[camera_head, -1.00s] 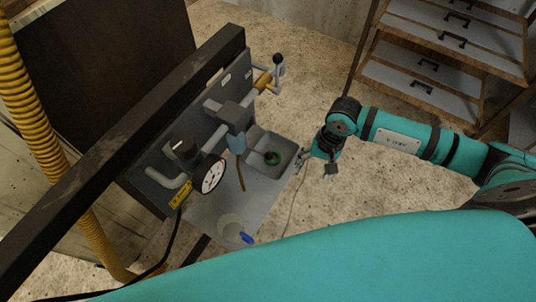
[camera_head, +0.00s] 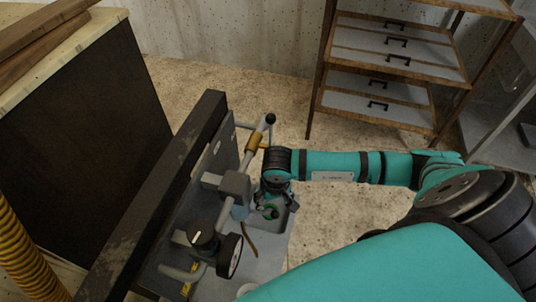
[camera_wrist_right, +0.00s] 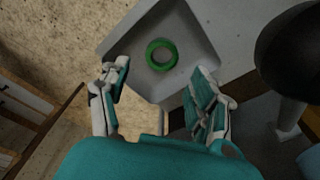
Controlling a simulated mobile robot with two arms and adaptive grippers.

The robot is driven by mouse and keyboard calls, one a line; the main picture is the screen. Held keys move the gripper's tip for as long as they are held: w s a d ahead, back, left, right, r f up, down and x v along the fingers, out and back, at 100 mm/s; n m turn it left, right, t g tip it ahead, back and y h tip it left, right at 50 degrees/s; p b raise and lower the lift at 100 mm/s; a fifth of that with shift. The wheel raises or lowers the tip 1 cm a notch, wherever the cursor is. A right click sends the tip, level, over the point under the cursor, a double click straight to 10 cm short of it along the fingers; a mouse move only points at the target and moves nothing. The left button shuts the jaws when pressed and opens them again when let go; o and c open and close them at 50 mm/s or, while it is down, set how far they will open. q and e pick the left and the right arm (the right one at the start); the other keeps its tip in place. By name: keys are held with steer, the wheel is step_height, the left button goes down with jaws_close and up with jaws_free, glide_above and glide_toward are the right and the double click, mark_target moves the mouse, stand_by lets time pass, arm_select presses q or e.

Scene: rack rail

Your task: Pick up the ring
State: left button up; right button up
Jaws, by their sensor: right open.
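A green ring (camera_wrist_right: 161,55) lies flat in a grey square tray (camera_wrist_right: 192,28) in the right wrist view. My left gripper is not in view.
A panel with a black rail (camera_head: 160,190), a round gauge (camera_head: 230,256), and a lever with a black knob (camera_head: 270,119) stands left of the tray. A drawer shelf (camera_head: 390,70) stands behind. A yellow hose (camera_head: 28,250) hangs at left. Open floor lies right of the tray.

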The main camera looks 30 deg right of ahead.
mark_target(270, 209)
step_height(270, 209, down, 2)
steer(key=shift+w+f, duration=0.2)
steer(key=shift+f, duration=0.4)
steer(key=f, duration=0.3)
steer(key=f+p, duration=0.1)
steer(key=shift+w+f, duration=0.2)
steer(key=shift+w, duration=0.15)
steer(key=c, duration=0.9)
steer(key=shift+c, duration=0.2)
steer(key=shift+r, duration=0.2)
